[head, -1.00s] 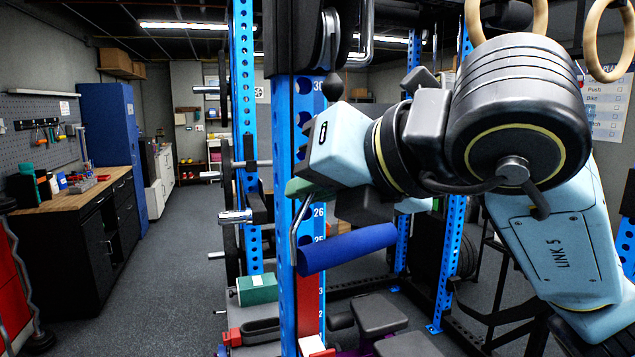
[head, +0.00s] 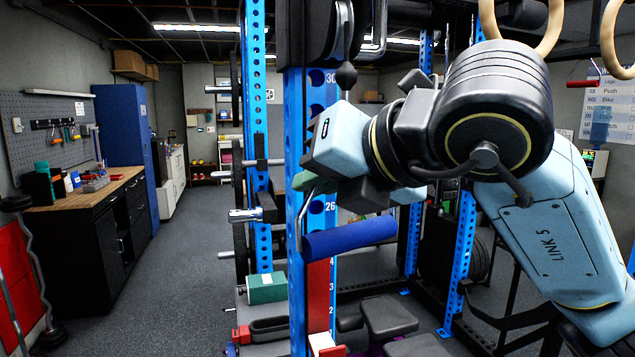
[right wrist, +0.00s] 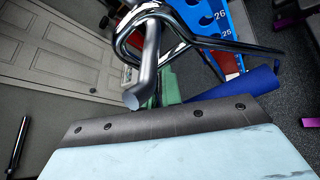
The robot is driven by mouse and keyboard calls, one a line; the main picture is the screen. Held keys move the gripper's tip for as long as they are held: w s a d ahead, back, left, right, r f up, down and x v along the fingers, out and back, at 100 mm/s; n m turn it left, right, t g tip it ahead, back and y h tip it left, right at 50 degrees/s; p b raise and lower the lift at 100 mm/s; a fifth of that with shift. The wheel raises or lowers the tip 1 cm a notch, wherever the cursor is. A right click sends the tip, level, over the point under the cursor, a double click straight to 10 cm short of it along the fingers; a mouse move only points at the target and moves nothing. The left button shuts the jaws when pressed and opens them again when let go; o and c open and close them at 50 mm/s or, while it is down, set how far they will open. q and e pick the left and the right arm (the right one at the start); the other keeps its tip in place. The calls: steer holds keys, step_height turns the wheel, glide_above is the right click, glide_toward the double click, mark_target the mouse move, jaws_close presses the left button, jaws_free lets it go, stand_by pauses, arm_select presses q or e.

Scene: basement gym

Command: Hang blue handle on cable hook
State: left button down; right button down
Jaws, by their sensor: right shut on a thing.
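The blue handle (head: 350,238) is a blue grip on a bent chrome frame. It hangs below my right gripper (head: 318,182), which is shut on its frame in front of the blue rack post. Green finger parts show there. The right wrist view shows the blue grip (right wrist: 238,92) at right and chrome wire loops at the top. A thick bent metal bar (right wrist: 148,75) with a cut end overlaps the loops; I cannot tell whether they touch. My left gripper is out of view.
The numbered blue rack post (head: 296,110) stands close behind the handle. Below are a padded black seat (head: 388,316) and a green box (head: 267,288). Wooden rings (head: 540,25) hang at upper right. A workbench (head: 90,192) stands left, with open floor beside it.

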stand_by(0.3)
steer(key=c, duration=1.5)
jaws_free()
steer(key=shift+s+d, duration=0.1)
